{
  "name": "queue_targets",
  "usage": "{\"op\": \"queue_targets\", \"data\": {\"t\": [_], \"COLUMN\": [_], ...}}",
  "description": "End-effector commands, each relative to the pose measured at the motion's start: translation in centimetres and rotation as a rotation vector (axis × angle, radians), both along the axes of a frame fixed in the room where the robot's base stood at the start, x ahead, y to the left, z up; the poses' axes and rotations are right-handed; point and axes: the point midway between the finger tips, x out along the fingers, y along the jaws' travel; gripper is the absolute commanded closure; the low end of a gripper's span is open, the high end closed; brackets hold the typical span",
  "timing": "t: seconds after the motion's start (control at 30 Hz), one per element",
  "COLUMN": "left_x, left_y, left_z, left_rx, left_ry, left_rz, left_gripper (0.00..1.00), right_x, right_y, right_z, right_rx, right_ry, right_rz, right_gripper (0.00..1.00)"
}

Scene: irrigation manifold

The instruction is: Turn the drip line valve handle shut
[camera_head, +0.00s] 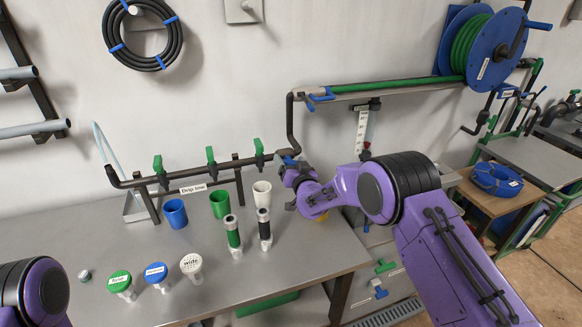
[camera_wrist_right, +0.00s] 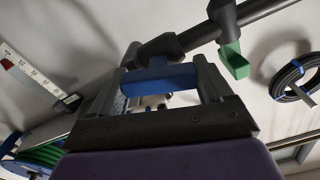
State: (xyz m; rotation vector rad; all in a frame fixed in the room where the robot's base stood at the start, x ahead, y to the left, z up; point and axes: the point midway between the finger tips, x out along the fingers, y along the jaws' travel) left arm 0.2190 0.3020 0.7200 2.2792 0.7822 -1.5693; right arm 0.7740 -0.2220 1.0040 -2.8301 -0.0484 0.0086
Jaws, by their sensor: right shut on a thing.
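The drip line manifold is a dark pipe (camera_head: 185,173) along the back of the bench, with a "Drip line" label (camera_head: 193,188). A blue valve handle (camera_head: 288,157) sits at its right end. My right gripper (camera_head: 287,168) is at that handle and partly covers it. In the right wrist view the blue handle (camera_wrist_right: 160,79) lies across between the two fingers of my right gripper (camera_wrist_right: 163,82), which is shut on it. The handle's exact angle to the pipe is hard to tell. Only a purple part of my left arm shows; its gripper is out of view.
Green handles (camera_head: 211,155) stand upright along the pipe. Blue (camera_head: 174,213), green (camera_head: 219,204) and white (camera_head: 262,193) cups stand in front of it. Capped items (camera_head: 156,273) and two cylinders (camera_head: 233,233) stand nearer. A hose reel (camera_head: 481,51) hangs upper right.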

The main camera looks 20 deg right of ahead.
Motion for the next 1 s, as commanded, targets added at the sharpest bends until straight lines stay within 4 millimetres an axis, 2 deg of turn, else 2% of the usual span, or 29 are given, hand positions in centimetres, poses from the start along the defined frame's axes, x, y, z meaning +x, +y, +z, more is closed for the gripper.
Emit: {"op": "queue_targets", "data": {"t": [0.03,1.0], "left_x": [0.0,0.0], "left_y": [0.0,0.0], "left_z": [-0.8,-8.5], "left_rx": [0.000,0.000], "left_ry": [0.000,0.000], "left_rz": [0.000,0.000], "left_gripper": [0.54,0.54], "right_x": [0.0,0.0], "right_y": [-0.2,-0.5], "right_z": [-0.3,-0.8], "right_rx": [0.047,0.964], "right_ry": [-0.001,0.031], "right_rz": [-0.003,-0.003], "right_gripper": [0.51,0.51]}}
